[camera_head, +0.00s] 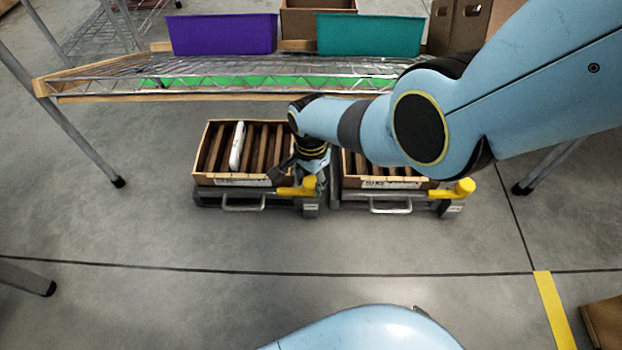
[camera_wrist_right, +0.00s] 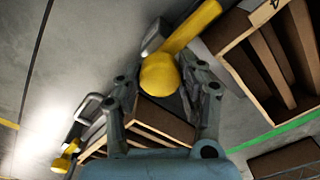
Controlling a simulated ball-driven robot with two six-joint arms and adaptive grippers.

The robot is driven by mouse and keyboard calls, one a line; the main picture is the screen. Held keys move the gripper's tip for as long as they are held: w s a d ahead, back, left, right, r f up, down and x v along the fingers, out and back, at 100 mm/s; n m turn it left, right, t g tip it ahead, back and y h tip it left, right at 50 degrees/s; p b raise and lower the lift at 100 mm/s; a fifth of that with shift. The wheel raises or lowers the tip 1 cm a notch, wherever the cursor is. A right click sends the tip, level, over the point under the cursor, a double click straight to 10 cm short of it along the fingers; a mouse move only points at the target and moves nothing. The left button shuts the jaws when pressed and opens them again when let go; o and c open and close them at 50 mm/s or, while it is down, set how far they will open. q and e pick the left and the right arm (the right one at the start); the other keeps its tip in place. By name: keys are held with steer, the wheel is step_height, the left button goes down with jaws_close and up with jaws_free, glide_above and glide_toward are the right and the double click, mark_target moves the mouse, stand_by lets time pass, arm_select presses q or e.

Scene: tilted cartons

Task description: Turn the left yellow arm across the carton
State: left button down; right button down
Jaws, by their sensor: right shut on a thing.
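The left yellow arm (camera_head: 292,191) lies along the front right of the left carton (camera_head: 231,182), its knob end at the right near the carton's front corner. My right gripper (camera_head: 312,175) comes down on that knob from above. In the right wrist view the round yellow knob (camera_wrist_right: 160,75) sits between the two fingers of my right gripper (camera_wrist_right: 168,92), which is shut on it; the bar runs off to the upper right. The carton is open-topped, with brown slats and a white item (camera_head: 237,146) inside. My left gripper is not in view.
A right carton (camera_head: 385,183) stands close by on its own base with another yellow arm (camera_head: 455,190); my right arm partly hides it. A wire shelf (camera_head: 110,75) behind carries a purple bin (camera_head: 222,35) and a teal bin (camera_head: 370,36). The floor in front is clear.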

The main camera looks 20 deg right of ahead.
stand_by(0.4)
steer(key=c, duration=0.8)
jaws_free()
steer(key=shift+o, duration=0.2)
steer(key=shift+r, duration=0.1)
step_height(320, 180, up, 12)
